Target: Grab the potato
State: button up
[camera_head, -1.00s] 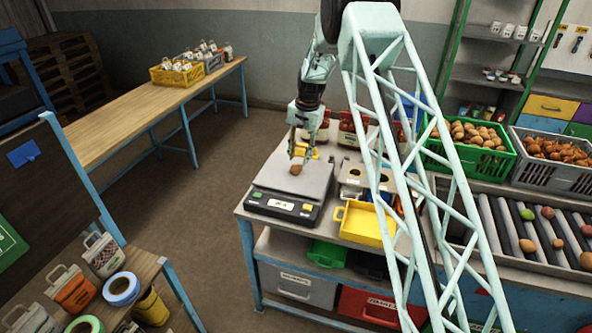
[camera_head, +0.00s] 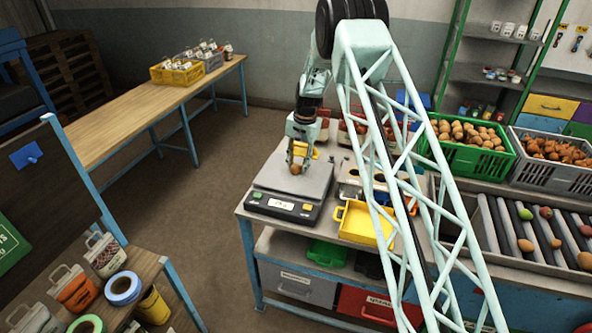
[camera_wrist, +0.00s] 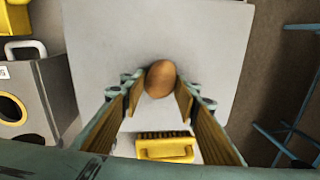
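A brown potato (camera_head: 295,169) lies on the grey plate of the weighing scale (camera_head: 315,180). My gripper (camera_head: 297,164) is down at the scale with its fingers around the potato. In the wrist view the potato (camera_wrist: 160,79) sits between the tips of the two wood-coloured finger pads (camera_wrist: 158,97). The pads stand apart, one on each side of it. The left pad is very close to the potato, and I cannot tell whether either pad touches it.
A yellow brush-like block (camera_wrist: 166,147) lies on the plate's near side in the wrist view. A yellow tray (camera_head: 362,222) and a grey box with round holes (camera_wrist: 30,105) stand beside the scale. Green (camera_head: 470,165) and grey (camera_head: 540,175) crates of produce are at right.

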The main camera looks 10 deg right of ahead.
jog(key=shift+c, duration=0.7)
jog(key=c, duration=0.5)
jog(key=shift+o, duration=0.2)
jog(key=shift+r, duration=0.15)
jog(key=shift+r+b, duration=0.45)
jog(key=shift+r, duration=1.1)
jog(key=s+b, duration=0.1)
jog(key=s, duration=0.4)
jog(key=s+d+r+b, duration=0.1)
jog(key=s, duration=1)
jog(key=shift+d+r+b, duration=0.2)
jog(key=shift+r+b, duration=0.1)
jog(key=shift+b, duration=0.1)
